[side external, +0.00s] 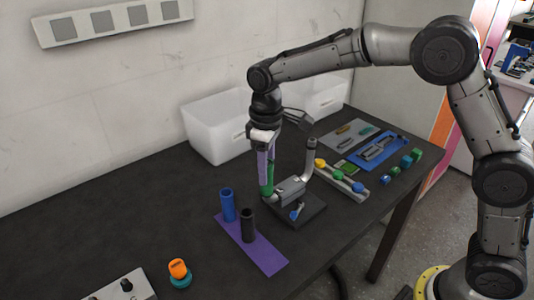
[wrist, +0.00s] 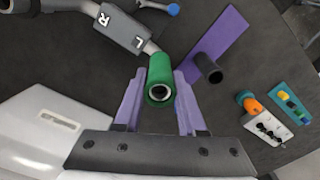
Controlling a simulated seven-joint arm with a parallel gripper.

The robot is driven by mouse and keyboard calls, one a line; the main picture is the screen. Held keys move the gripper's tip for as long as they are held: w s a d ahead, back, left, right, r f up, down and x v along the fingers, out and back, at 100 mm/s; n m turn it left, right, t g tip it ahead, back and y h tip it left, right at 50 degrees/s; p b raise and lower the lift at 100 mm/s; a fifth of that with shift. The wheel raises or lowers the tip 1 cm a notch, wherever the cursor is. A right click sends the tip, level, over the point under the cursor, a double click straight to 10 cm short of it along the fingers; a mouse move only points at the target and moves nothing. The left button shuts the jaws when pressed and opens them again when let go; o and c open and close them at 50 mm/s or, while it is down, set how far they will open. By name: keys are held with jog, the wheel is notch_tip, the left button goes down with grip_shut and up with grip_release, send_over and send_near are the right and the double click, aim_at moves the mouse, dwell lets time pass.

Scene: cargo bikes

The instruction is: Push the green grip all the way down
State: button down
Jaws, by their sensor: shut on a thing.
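The green grip (side external: 267,183) is held between the purple fingers of my gripper (side external: 264,165), beside the grey handlebar stand (side external: 291,190). In the wrist view the green grip (wrist: 160,70) sits between the two finger pads of my gripper (wrist: 160,80), its open end facing the camera. The handlebar (wrist: 122,27), marked R and L, has a short metal bar on its L side that meets the far end of the grip. How far the bar goes inside the grip is hidden.
A blue grip (side external: 228,205) and a black grip (side external: 248,225) stand on a purple mat (side external: 268,261), close by on the left. White bins (side external: 212,128) are behind. A rail with coloured knobs (side external: 341,180) lies to the right. The left of the table is mostly clear.

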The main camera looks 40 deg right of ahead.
jog(key=shift+s+f, duration=0.1)
jog(key=shift+f, duration=0.05)
jog(key=shift+c, duration=2)
grip_release()
jog(key=shift+r, duration=0.2)
